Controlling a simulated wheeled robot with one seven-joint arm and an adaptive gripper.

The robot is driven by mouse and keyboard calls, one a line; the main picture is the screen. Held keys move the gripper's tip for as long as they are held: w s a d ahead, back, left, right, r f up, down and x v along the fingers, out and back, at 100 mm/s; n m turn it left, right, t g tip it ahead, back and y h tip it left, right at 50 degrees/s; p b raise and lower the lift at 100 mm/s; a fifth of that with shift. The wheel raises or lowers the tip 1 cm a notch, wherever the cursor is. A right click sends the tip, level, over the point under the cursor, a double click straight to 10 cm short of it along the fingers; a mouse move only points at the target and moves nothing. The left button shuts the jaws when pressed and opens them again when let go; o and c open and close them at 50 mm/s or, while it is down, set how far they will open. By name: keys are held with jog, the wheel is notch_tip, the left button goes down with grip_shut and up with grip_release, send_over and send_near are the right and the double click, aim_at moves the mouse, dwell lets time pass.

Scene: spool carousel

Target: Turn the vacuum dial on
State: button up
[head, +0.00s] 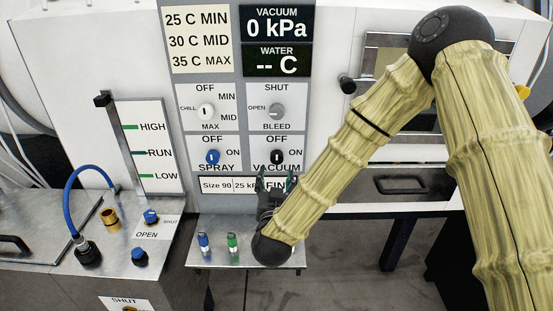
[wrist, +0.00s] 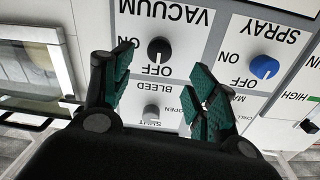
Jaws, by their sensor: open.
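The black vacuum dial (head: 277,157) is on the grey and white control panel, with OFF above it, ON to its side and VACUUM below. Its white mark points up towards OFF. In the wrist view, which is upside down, the vacuum dial (wrist: 159,50) shows between and beyond my fingers, its mark towards OFF. My gripper (head: 276,182) is just below the dial in the head view. In the wrist view my gripper (wrist: 162,68) is open and empty, its green-padded fingers spread apart. I see no contact with the dial.
The blue spray dial (head: 212,157) is left of the vacuum dial; the bleed dial (head: 277,112) is above it. The vacuum display (head: 277,23) reads 0 kPa. A shelf (head: 215,255) with small blue and green items is below.

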aim_at(276, 161)
jog(key=w+p, duration=0.1)
jog(key=w, duration=0.3)
jog(key=w+p, duration=0.2)
jog(key=w, duration=0.2)
jog(key=shift+w+d, duration=0.2)
jog(key=shift+w, duration=0.05)
jog(key=shift+w+f+p, duration=0.1)
jog(key=shift+w+p, duration=0.3)
jog(key=shift+w, duration=0.6)
jog(key=shift+c, duration=0.2)
jog(key=c, duration=1)
